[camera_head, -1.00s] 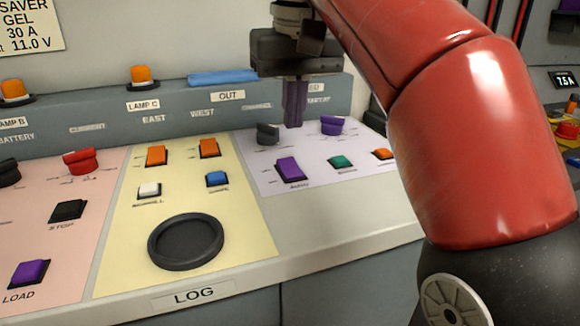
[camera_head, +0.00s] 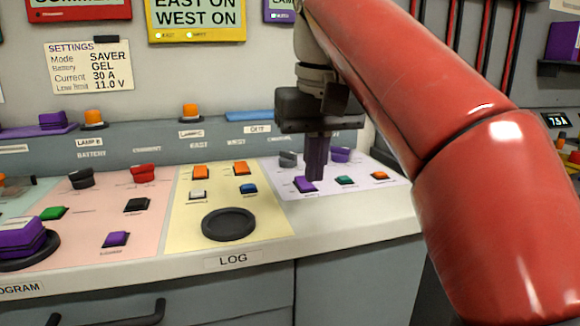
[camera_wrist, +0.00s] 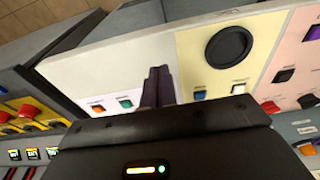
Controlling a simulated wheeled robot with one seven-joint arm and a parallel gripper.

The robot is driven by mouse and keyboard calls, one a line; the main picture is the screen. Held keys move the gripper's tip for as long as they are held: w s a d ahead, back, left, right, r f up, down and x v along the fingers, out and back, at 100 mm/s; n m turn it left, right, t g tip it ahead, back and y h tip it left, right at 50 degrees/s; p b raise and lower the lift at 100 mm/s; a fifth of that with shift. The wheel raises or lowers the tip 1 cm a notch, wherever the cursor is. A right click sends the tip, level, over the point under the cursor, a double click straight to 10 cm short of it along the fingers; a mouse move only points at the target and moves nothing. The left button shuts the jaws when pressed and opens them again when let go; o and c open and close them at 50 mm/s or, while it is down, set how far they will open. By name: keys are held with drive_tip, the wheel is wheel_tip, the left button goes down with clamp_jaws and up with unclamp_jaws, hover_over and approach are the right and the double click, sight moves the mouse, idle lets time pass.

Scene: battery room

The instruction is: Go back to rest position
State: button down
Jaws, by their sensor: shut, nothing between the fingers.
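My gripper (camera_head: 317,178) hangs fingers-down over the lilac section at the right of the console (camera_head: 330,228). Its two dark purple fingers are together and empty; they also show pressed together in the wrist view (camera_wrist: 158,72). In the head view the fingertips appear beside the purple button (camera_head: 304,184) of that section; I cannot tell how high above the surface they are. The fingers partly cover the area between the grey knob (camera_head: 288,159) and the purple knob (camera_head: 340,154). My red arm fills the right side of the head view.
The yellow section has a round black recess (camera_head: 229,224), two orange switches and small buttons. The pink section has a red knob (camera_head: 144,173). A settings note (camera_head: 90,67) hangs on the wall. Bare console lies along the front edge.

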drive_tip(key=s+d+f+m+t, duration=0.1)
drive_tip(key=s+d+f, duration=0.3)
drive_tip(key=f, duration=0.5)
drive_tip(key=s+d+f+m+t, duration=0.1)
drive_tip(key=s+d+f, duration=0.3)
drive_tip(key=f, duration=0.5)
drive_tip(key=s+d+f+m+t, duration=0.1)
drive_tip(key=s+d+f, duration=0.2)
drive_tip(key=s+f, duration=0.3)
wheel_tip(320, 180, down, 4)
drive_tip(key=shift+d+f+t, duration=0.1)
drive_tip(key=shift+d+t, duration=0.3)
